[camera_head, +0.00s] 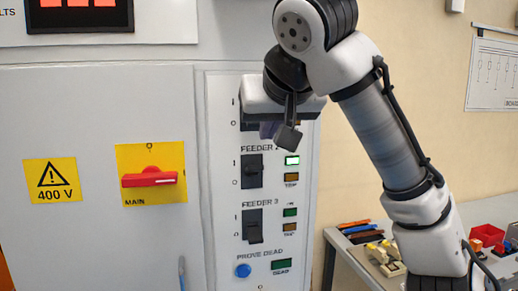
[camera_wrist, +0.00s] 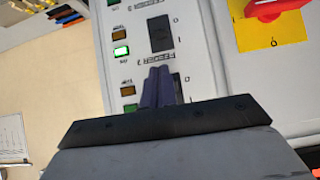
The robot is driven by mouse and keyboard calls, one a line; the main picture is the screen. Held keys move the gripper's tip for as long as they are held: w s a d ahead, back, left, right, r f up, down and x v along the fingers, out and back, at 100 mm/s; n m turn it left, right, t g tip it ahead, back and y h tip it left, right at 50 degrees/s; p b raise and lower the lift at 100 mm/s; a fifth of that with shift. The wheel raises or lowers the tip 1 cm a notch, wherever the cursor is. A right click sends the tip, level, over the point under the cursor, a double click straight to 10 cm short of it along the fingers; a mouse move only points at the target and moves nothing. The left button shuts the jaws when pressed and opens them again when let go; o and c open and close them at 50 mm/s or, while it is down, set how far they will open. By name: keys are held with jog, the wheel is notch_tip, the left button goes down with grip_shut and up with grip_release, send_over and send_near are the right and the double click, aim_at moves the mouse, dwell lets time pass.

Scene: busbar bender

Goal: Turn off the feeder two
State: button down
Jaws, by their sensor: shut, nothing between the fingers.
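The feeder 2 switch (camera_head: 252,171) is a black rocker or lever on the white panel, with I above and O below. Its green lamp (camera_head: 292,160) is lit bright, and the amber lamp under it is dim. The switch also shows upside down in the wrist view (camera_wrist: 160,33), with its lit lamp (camera_wrist: 120,50). My gripper (camera_head: 268,130) is shut and empty, just above the feeder 2 label in the head view. In the wrist view its fingers (camera_wrist: 160,85) partly cover the feeder 1 switch (camera_wrist: 178,88). I cannot tell whether they touch the panel.
The feeder 3 switch (camera_head: 253,226) is below, with a dim green lamp. A blue prove-dead button (camera_head: 243,271) is under it. The red main handle (camera_head: 149,179) is on the left. A bench (camera_head: 345,262) with tools and a red bin (camera_head: 488,235) stands at the right.

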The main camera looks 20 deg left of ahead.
aim_at(254, 169)
jog(key=p+x, duration=0.2)
jog(key=x, duration=0.8)
jog(key=shift+p, duration=0.3)
jog(key=shift+f, duration=0.1)
